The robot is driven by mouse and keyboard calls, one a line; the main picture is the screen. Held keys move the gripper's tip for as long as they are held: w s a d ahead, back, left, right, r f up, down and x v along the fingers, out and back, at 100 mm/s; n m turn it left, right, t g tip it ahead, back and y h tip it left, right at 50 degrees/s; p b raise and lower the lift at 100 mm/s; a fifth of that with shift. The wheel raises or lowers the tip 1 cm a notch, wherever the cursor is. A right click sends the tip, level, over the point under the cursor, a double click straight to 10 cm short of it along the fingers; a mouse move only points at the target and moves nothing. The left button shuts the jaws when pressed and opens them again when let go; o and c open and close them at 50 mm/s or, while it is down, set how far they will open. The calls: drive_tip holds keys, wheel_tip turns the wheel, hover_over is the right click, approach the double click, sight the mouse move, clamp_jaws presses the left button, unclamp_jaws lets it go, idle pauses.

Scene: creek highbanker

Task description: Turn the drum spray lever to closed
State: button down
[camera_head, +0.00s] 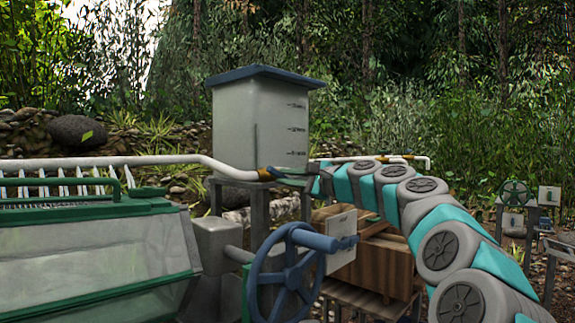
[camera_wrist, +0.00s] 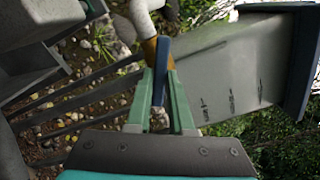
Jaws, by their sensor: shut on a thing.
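The drum spray lever (camera_wrist: 162,62) is a blue bar on a brass valve body (camera_wrist: 149,48) in the wrist view. The brass valve also shows in the head view (camera_head: 267,173), at the right end of the white spray pipe (camera_head: 150,160). My gripper (camera_wrist: 160,78) has its two green fingers on either side of the blue lever, shut on it. In the head view my gripper (camera_head: 285,173) reaches in from the right, just beside the valve. The lever is too small there to make out its angle against the pipe.
A grey tank with a blue lid (camera_head: 262,120) stands close behind the valve. A blue handwheel (camera_head: 290,275) and the drum housing (camera_head: 90,260) are in front and to the left. A wooden box (camera_head: 375,262) sits below my arm.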

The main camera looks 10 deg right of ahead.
drive_tip(key=shift+m+p, duration=0.5)
drive_tip(key=shift+m, duration=0.5)
drive_tip(key=shift+f+m, duration=0.15)
drive_tip(key=shift+m, duration=4.95)
drive_tip(key=c, duration=0.8)
unclamp_jaws()
